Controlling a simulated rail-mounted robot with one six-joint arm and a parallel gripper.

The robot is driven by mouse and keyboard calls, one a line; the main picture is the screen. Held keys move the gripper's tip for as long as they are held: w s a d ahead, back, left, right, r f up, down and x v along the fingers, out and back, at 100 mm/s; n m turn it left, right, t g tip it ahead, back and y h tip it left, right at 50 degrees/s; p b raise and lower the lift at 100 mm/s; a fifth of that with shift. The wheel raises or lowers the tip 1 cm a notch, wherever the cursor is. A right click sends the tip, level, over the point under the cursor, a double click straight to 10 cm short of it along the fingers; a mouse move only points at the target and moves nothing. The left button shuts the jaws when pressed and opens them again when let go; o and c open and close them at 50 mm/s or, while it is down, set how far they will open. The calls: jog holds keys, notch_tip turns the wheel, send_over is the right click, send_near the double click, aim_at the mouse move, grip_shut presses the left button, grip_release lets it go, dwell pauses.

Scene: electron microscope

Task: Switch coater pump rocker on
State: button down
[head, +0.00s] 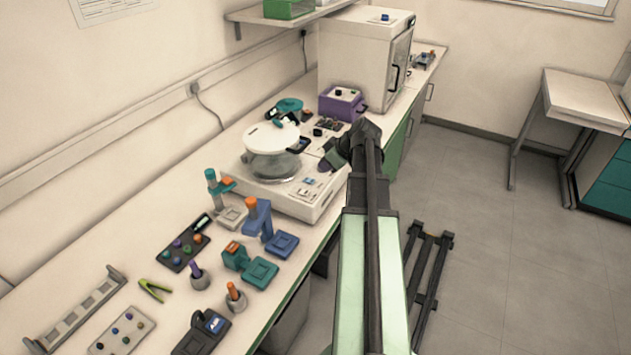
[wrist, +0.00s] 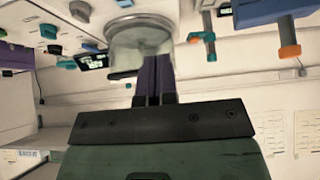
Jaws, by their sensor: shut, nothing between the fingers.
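The coater (head: 290,197) is a low white unit on the bench, with a round glass chamber and a raised white disc lid (head: 270,138). Small controls (head: 303,188) sit on its right front panel; the pump rocker and its position are too small to tell. My gripper (head: 326,164) is just above the right end of the coater, apart from the controls as far as I can see. In the wrist view its purple fingers (wrist: 153,78) are shut together and empty, in front of the glass chamber (wrist: 140,42). My wrist hides part of the bench behind.
A purple box (head: 341,103) and a large white cabinet (head: 362,60) stand behind the coater. Blue and teal stands (head: 259,218), knobbed blocks and a rack (head: 75,318) fill the near bench. The floor to the right is mostly clear.

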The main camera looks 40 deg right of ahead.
jog(key=b, duration=0.8)
send_over(304, 192)
jog(key=s, duration=0.2)
jog(key=f, duration=0.5)
jog(key=d+f, duration=0.1)
jog(key=f, duration=0.2)
notch_tip(304, 192, down, 3)
jog(key=b, duration=0.2)
jog(key=shift+w+a+b, duration=0.1)
jog(key=shift+b, duration=0.3)
jog(key=shift+f+b, duration=0.4)
jog(key=shift+f, duration=0.05)
jog(key=shift+r, duration=0.1)
